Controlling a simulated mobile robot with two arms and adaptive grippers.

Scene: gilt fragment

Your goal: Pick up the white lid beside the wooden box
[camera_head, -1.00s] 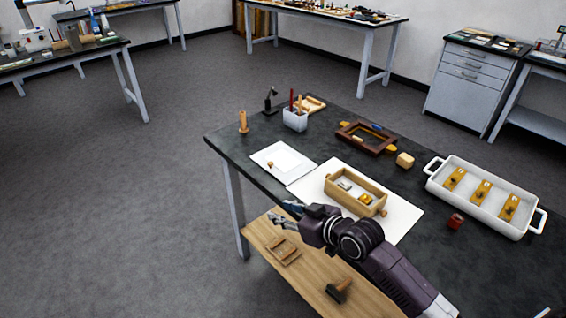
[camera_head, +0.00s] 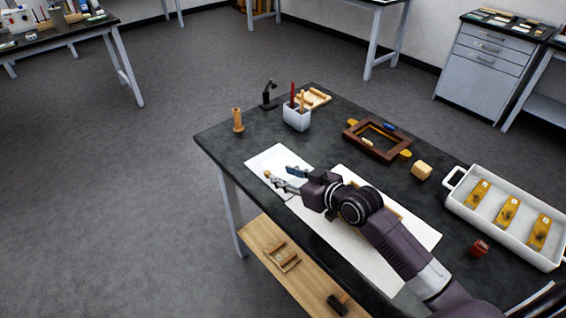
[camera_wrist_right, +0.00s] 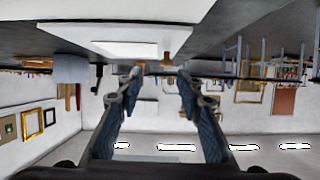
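The white lid is a flat pale panel with a small tan knob. In the head view the lid (camera_head: 287,159) lies on a white sheet at the table's left front, partly covered by my right gripper (camera_head: 283,176). The wrist view, which looks upside down, shows the lid (camera_wrist_right: 125,48) and its knob (camera_wrist_right: 167,59) just beyond the fingertips. My right gripper is open and empty, its fingers apart near the knob; I see no contact. The wooden box (camera_head: 397,211) is mostly hidden behind my right arm. My left gripper is not in view.
A white pen cup (camera_head: 297,119), a wooden peg (camera_head: 238,121) and a small black stand (camera_head: 269,96) are behind the lid.

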